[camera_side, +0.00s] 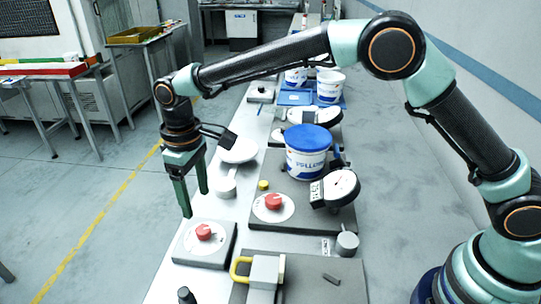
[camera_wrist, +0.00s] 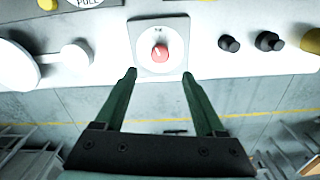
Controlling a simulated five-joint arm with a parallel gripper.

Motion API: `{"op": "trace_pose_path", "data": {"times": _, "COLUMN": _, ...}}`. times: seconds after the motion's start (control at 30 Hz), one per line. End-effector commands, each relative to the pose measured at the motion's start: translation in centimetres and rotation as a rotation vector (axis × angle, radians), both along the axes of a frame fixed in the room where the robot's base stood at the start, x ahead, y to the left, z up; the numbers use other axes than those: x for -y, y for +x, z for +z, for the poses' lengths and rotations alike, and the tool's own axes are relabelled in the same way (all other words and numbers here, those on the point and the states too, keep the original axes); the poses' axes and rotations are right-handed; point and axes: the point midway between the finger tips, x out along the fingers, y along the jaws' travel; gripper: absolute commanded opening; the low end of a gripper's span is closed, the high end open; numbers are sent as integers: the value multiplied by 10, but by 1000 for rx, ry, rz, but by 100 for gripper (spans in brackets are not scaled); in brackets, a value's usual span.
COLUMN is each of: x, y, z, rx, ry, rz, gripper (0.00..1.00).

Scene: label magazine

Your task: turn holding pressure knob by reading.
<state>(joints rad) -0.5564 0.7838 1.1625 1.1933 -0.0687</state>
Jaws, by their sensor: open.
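A red knob (camera_side: 203,231) with a white round dial sits on a grey box near the bench's left edge. A second red knob (camera_side: 273,202) sits on a dark plate behind and to the right. Lettering is too small to tell which controls holding pressure. My gripper (camera_side: 195,203) is open and empty, pointing down above and behind the front knob. In the wrist view the fingertips (camera_wrist: 159,74) are apart, short of the knob and either side of it.
A dial gauge (camera_side: 343,186) and blue-lidded tub (camera_side: 307,150) stand on the dark plate. A white round gauge (camera_side: 238,149) and a cylinder (camera_side: 223,187) stand behind my gripper. A yellow-shackled padlock (camera_side: 265,271) lies in front. Black knobs (camera_wrist: 268,41) stand to the right.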

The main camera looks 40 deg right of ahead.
Motion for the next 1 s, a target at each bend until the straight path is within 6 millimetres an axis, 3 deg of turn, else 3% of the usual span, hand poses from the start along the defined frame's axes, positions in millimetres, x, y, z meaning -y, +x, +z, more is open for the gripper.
{"op": "trace_pose_path", "data": {"times": 0.2, "x": 0, "y": 0, "z": 24, "rx": 1, "ry": 1, "rz": 0, "gripper": 72}}
{"op": "trace_pose_path", "data": {"times": 0.67, "x": 3, "y": 0, "z": 31, "rx": 3, "ry": 2, "rz": -5, "gripper": 72}}
{"op": "trace_pose_path", "data": {"times": 0.83, "x": 29, "y": 1, "z": 57, "rx": 38, "ry": 23, "rz": -55, "gripper": 72}}
{"op": "trace_pose_path", "data": {"times": 1.0, "x": 80, "y": -8, "z": 96, "rx": 103, "ry": 56, "rz": -147, "gripper": 72}}
